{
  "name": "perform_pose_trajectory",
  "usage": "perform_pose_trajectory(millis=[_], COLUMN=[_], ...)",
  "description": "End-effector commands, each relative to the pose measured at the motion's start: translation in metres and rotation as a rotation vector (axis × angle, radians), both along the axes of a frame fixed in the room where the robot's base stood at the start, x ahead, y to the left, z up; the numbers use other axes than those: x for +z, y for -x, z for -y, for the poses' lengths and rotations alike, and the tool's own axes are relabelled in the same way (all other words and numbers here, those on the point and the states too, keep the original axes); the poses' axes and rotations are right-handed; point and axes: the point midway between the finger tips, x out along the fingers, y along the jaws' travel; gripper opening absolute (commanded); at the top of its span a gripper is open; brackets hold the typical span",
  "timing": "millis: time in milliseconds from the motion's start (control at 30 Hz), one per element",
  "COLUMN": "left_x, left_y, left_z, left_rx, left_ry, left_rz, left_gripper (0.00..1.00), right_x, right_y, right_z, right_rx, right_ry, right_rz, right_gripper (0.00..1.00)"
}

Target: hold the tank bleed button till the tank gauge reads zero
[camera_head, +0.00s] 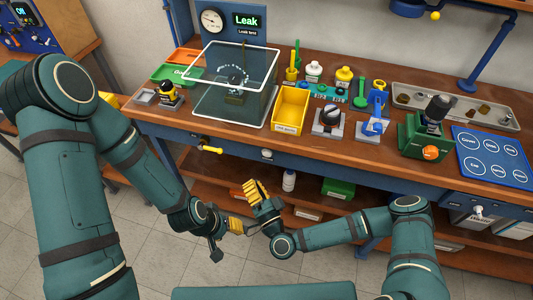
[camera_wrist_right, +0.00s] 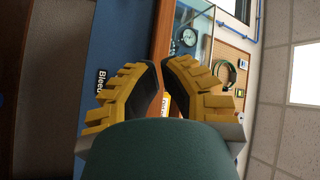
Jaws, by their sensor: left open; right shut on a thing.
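A small white round knob (camera_head: 267,154) sits on the blue front rail of the bench; I cannot read in the head view whether it is the tank bleed button. The wrist view shows a "Bleed" label (camera_wrist_right: 101,80) on the blue rail. A round gauge (camera_head: 211,21) is beside the "Leak" display; its reading is too small to tell.
A clear tank (camera_head: 272,93), a yellow bin (camera_head: 291,107), a green fixture (camera_head: 408,135) and a blue mat (camera_head: 490,155) stand on the bench. A yellow lever (camera_head: 210,149) sticks out of the rail on the left. The lower shelf (camera_head: 325,212) holds a green box and a bottle.

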Motion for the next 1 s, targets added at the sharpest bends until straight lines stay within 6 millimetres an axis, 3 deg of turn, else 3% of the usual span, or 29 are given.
perform_pose_trajectory(millis=[167, 700, 1000], left_x=[-0.002, -0.015, -0.018], left_y=[0.004, 0.004, 0.004], left_z=[0.002, 0.001, 0.001], left_rx=[-0.007, -0.008, -0.009], left_ry=[0.002, 0.002, 0.002], left_rz=[-0.01, -0.01, -0.008], left_gripper=[0.47, 0.47, 0.47], right_x=[0.003, 0.0, 0.001], right_y=[-0.009, -0.071, -0.084], right_z=[0.002, 0.022, 0.027], right_rx=[0.001, 0.002, 0.001], right_ry=[-0.007, -0.002, -0.002], right_rz=[0.005, 0.002, 0.001], right_gripper=[0.0, 0.0, 0.0])
